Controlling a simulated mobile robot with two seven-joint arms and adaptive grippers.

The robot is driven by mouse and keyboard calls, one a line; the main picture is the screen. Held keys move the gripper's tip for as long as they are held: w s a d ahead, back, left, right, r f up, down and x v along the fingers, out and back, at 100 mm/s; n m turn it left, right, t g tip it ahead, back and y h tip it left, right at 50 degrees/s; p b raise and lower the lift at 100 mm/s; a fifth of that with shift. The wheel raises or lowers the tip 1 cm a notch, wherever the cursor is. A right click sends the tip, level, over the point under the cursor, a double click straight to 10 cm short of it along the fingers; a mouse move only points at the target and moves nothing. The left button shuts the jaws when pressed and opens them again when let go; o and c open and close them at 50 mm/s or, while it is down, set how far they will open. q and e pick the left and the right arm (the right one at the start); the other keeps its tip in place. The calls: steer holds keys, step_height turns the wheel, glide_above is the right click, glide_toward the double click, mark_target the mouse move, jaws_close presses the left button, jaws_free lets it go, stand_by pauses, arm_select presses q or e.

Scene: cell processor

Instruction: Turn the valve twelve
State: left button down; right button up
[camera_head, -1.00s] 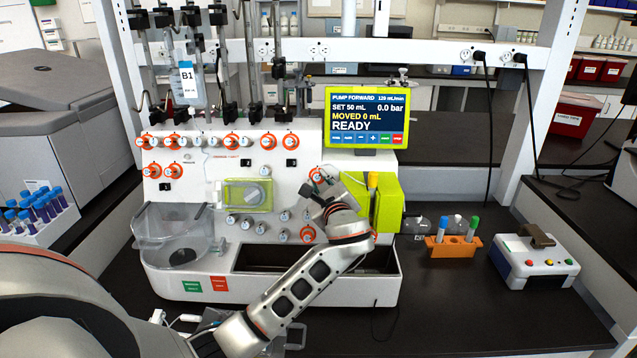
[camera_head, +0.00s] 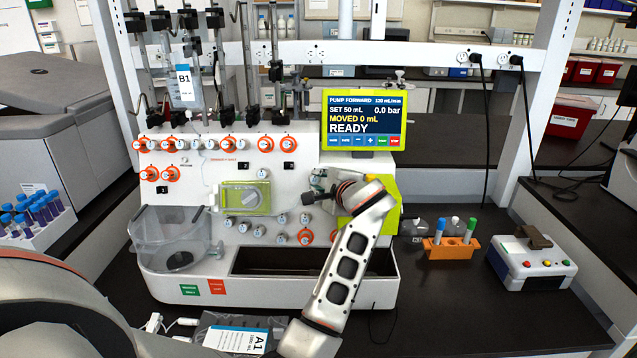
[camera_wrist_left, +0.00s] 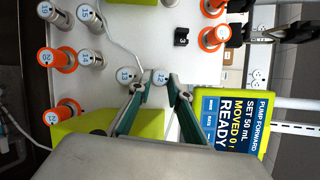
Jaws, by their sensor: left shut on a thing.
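Valve twelve (camera_wrist_left: 160,77) is a small round white knob marked 12 on the white front panel of the cell processor (camera_head: 290,195). In the wrist view it sits between the tips of the two green-grey fingers of my left gripper (camera_wrist_left: 158,88). In the head view my left gripper (camera_head: 312,194) reaches the panel from the right, just below the screen, and is shut on the valve. The gripper and wrist hide the valve there. A similar knob marked 13 (camera_wrist_left: 126,75) is close beside it, just outside the fingers. My right gripper is not in view.
The yellow-green screen (camera_head: 363,118) reads READY, MOVED 0 mL, close above my wrist. Orange-ringed valves (camera_head: 230,143) and a yellow-green pump cover (camera_head: 243,197) are to the left. An orange tube rack (camera_head: 450,248) and a button box (camera_head: 531,262) stand right on the black bench.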

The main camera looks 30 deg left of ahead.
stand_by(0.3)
arm_select(q)
steer(key=c, duration=1.9)
jaws_free()
